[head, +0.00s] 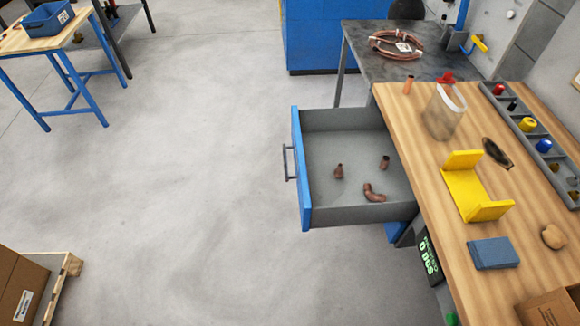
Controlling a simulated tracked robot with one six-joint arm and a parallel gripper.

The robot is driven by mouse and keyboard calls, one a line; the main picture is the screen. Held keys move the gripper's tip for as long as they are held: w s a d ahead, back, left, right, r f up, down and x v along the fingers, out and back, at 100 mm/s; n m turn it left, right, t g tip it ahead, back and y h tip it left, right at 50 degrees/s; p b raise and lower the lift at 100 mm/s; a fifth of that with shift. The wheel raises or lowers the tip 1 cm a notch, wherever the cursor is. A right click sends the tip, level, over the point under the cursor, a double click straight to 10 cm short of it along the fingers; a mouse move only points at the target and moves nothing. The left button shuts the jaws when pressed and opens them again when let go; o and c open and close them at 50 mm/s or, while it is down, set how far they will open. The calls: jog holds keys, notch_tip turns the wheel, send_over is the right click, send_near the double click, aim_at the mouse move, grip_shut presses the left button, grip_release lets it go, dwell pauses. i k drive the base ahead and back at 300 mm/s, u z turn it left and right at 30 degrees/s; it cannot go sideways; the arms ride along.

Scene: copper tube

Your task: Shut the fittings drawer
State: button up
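The fittings drawer (350,216) is pulled well out from under the wooden workbench (428,158), toward the left. It has a blue front panel (302,180) and a grey inside. A dark bar handle (287,164) is on the outer face of the front. Inside lie two short copper fittings (339,171) (384,162) and a curved copper elbow (374,193), apart from one another. My gripper is not in view.
On the bench are a yellow bracket (466,190), a clear container (443,112), a blue block (493,253) and a grey parts tray (530,125). A pallet with a cardboard box (22,290) stands at lower left. The floor (180,170) left of the drawer is clear.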

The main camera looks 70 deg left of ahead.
aim_at(358, 139)
jog(key=u, duration=2)
jog(key=k, duration=0.7)
jog(key=u, duration=0.4)
jog(key=i, duration=0.55)
